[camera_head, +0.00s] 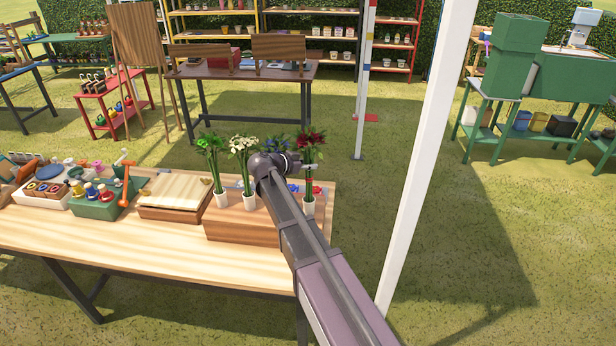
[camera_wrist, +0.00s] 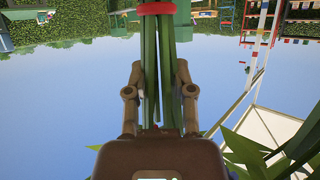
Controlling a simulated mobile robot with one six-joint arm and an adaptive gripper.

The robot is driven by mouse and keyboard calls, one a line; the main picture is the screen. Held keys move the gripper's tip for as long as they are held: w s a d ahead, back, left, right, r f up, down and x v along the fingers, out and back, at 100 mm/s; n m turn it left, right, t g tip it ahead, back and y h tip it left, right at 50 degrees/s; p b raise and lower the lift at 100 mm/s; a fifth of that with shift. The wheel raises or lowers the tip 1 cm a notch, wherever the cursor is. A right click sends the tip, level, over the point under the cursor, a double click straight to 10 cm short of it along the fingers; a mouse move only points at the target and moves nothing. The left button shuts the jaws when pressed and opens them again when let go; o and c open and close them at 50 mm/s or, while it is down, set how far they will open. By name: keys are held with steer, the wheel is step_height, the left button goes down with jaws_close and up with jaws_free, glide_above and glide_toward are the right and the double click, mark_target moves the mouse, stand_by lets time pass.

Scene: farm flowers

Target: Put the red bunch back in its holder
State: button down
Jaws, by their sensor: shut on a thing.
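The red bunch (camera_head: 311,139) stands upright at the right end of the flower row, its green stems running down towards a white holder (camera_head: 308,206). My gripper (camera_head: 304,167) reaches it from the left and is shut on the stems. In the wrist view my gripper (camera_wrist: 160,78) has a finger on each side of the green stems (camera_wrist: 163,55), with a red band (camera_wrist: 157,8) around them at the top edge. The stem ends look to be at the holder's mouth; I cannot tell whether they are inside.
White bunch (camera_head: 243,146) and green bunch (camera_head: 211,147) stand in white holders on a wooden stand (camera_head: 240,229). The blue bunch (camera_head: 275,143) is partly hidden by my arm. Left on the table are a wooden box (camera_head: 174,195) and green tray (camera_head: 97,210). A white post (camera_head: 424,150) stands right.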

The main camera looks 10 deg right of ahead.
mark_target(308, 173)
steer(key=shift+f+b, duration=1.9)
steer(key=shift+f, duration=0.1)
steer(key=shift+c, duration=2.3)
jaws_free()
steer(key=shift+r, duration=0.25)
steer(key=p+v, duration=0.4)
steer(key=v, duration=0.8)
steer(key=shift+p, duration=0.3)
